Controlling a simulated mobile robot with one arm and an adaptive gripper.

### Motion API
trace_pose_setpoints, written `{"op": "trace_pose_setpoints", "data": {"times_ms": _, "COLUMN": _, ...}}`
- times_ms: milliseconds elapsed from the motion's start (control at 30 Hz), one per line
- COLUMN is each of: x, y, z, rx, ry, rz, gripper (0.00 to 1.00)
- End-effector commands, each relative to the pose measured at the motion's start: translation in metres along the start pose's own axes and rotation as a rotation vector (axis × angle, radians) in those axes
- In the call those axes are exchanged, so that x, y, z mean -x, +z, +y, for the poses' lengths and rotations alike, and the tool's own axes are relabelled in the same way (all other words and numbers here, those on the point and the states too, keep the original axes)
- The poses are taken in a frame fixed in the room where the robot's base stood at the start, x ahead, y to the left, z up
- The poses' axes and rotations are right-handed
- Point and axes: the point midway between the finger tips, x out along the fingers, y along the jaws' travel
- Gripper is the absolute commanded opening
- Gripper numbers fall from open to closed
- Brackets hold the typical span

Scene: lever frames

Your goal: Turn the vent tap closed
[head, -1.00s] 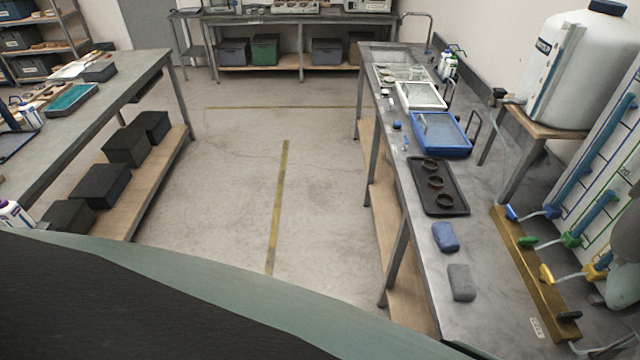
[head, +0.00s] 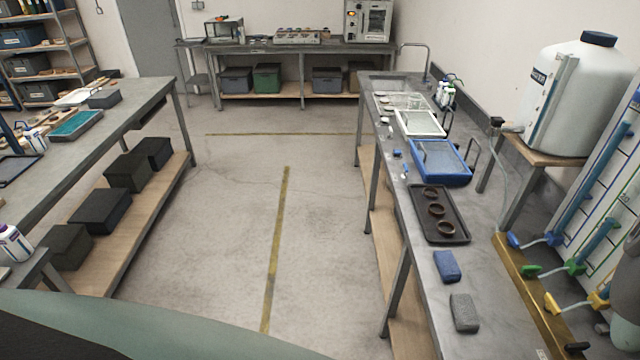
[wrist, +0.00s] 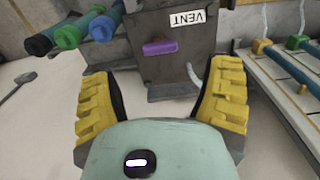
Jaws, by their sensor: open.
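In the wrist view, a purple tap handle (wrist: 160,47) sits on a dark grey block (wrist: 178,75) beside a white label reading VENT (wrist: 192,18). The handle lies roughly level across the picture. My gripper (wrist: 160,76) is open, with one yellow-padded finger on each side and nothing between the pads. The handle shows in the gap ahead of the fingertips, apart from both. I cannot make out the purple handle in the head view.
A brass manifold (head: 532,285) with blue (head: 515,240), green (head: 530,271) and yellow (head: 551,303) handles lies on the right bench. Coloured tube ends (wrist: 70,36) stand at upper left in the wrist view. A white tank (head: 578,100) stands behind. The floor aisle is clear.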

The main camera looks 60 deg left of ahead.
Motion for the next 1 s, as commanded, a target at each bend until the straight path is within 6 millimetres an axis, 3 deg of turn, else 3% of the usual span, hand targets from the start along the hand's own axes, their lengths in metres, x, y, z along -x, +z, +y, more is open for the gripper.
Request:
{"op": "trace_pose_setpoints", "data": {"times_ms": 100, "x": 0.020, "y": -0.001, "z": -0.004, "rx": 0.004, "ry": -0.004, "rz": 0.003, "gripper": 0.78}}
{"op": "trace_pose_setpoints", "data": {"times_ms": 400, "x": 0.055, "y": 0.000, "z": -0.003, "rx": 0.006, "ry": -0.001, "rz": 0.003, "gripper": 0.78}}
{"op": "trace_pose_setpoints", "data": {"times_ms": 1000, "x": 0.062, "y": 0.000, "z": -0.002, "rx": 0.005, "ry": 0.001, "rz": 0.000, "gripper": 0.78}}
